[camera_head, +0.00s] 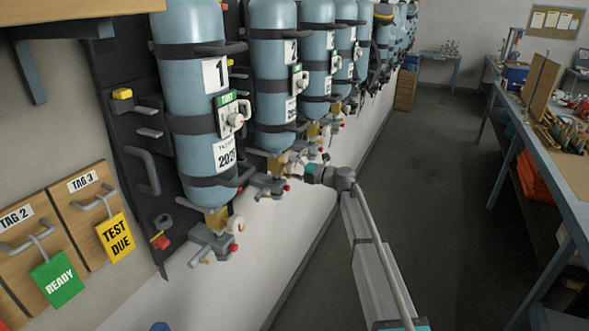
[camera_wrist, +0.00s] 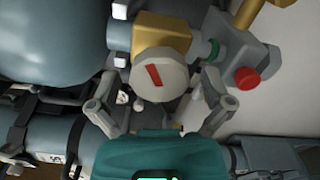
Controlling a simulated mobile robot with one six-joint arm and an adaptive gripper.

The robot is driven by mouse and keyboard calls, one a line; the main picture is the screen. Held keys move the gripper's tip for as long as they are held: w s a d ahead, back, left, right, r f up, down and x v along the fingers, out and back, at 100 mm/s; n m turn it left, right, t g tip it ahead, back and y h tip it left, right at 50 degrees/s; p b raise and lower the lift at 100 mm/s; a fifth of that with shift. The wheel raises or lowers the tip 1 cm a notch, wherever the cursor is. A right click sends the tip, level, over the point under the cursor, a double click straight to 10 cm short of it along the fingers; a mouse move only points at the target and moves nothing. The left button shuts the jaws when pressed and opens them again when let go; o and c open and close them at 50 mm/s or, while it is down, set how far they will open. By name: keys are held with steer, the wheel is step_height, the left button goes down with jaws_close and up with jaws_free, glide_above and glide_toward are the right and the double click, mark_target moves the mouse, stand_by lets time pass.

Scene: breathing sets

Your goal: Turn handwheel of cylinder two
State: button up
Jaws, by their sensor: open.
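Cylinder two (camera_head: 273,75) is a blue-grey bottle marked 2, strapped to the wall rack beside cylinder one (camera_head: 190,80). My gripper (camera_head: 294,170) is low beside the brass valve under cylinder two (camera_head: 277,165); the handwheel is too small to make out there. In the wrist view, a round pale handwheel (camera_wrist: 158,78) with a red bar mark is on a brass valve body (camera_wrist: 163,32). My open gripper (camera_wrist: 161,90) has one finger on each side of this handwheel. Whether either finger touches it, I cannot tell.
A grey fitting with a red knob (camera_wrist: 247,78) is close to the right finger. More cylinders (camera_head: 317,50) line the wall beyond. Tag boards (camera_head: 85,190) hang at left. A workbench (camera_head: 565,165) is at right, with clear floor (camera_head: 445,190) between.

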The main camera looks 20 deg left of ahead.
steer(key=s+d, duration=0.1)
steer(key=d, duration=1.1)
stand_by(0.5)
steer(key=m, duration=0.8)
steer(key=d+m, duration=0.1)
steer(key=m, duration=0.7)
steer(key=d+m, duration=0.1)
steer(key=m, duration=0.7)
steer(key=shift+w+r+p, duration=0.1)
steer(key=shift+r+p, duration=0.15)
steer(key=shift+p, duration=0.1)
stand_by(0.5)
